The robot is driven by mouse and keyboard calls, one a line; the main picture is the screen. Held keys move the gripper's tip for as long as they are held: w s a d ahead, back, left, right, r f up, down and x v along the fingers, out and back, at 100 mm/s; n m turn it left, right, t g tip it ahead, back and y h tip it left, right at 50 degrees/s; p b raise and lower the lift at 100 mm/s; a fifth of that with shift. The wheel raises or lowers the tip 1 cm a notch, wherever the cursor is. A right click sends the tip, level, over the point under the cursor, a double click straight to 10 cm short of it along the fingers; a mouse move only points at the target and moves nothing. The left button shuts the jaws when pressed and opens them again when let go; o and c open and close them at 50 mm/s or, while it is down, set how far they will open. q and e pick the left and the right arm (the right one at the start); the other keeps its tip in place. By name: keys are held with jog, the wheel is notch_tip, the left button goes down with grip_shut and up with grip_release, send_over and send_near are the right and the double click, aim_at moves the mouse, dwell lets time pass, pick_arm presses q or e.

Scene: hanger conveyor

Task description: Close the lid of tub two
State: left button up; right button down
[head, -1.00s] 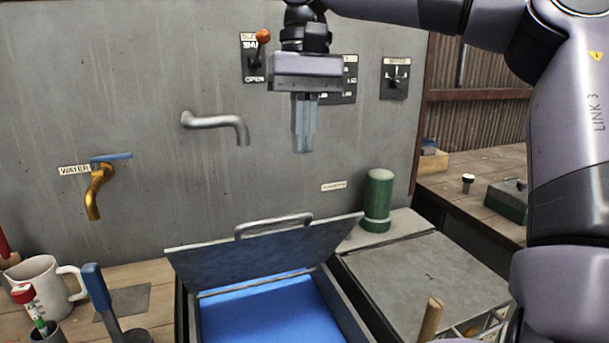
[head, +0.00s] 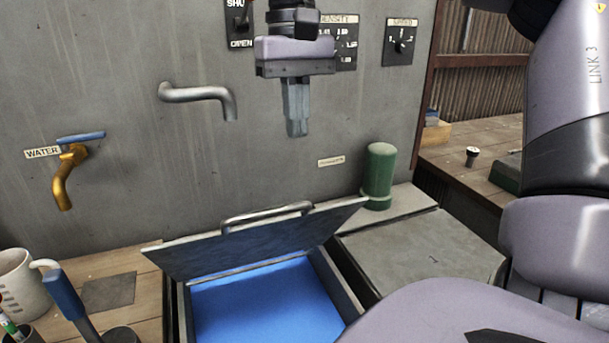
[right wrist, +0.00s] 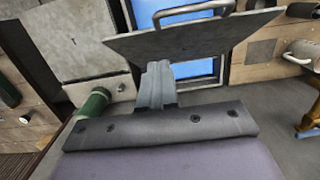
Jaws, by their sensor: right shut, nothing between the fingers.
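An open tub (head: 343,290) with a bright blue inside stands low in the middle of the head view. Its grey lid (head: 255,243) is hinged up and tilted, with a metal bar handle (head: 267,215) near its top edge. No number is readable on this tub. My right gripper (head: 297,133) is shut and empty, pointing down above the lid and apart from it. In the right wrist view the shut fingers (right wrist: 155,85) overlap the picture of the lid (right wrist: 190,38) and the blue inside. My left gripper is not in view.
A closed tub cover (head: 425,250) lies right of the open tub, with a green cylinder (head: 379,176) behind it. A metal spout (head: 200,93) and an orange tap (head: 66,178) stick out of the wall. A mug (head: 22,283) and a blue-handled tool (head: 68,298) stand at left.

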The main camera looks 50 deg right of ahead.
jog(key=f, duration=0.2)
jog(key=s+f, duration=0.1)
jog(key=f, duration=0.1)
jog(key=s+a+f, duration=0.1)
jog(key=f, duration=0.1)
jog(key=shift+a+f, duration=0.1)
jog(key=shift+f, duration=0.2)
jog(key=shift+s+a+f, duration=0.35)
jog(key=shift+s+f, duration=0.15)
jog(key=shift+f, duration=0.05)
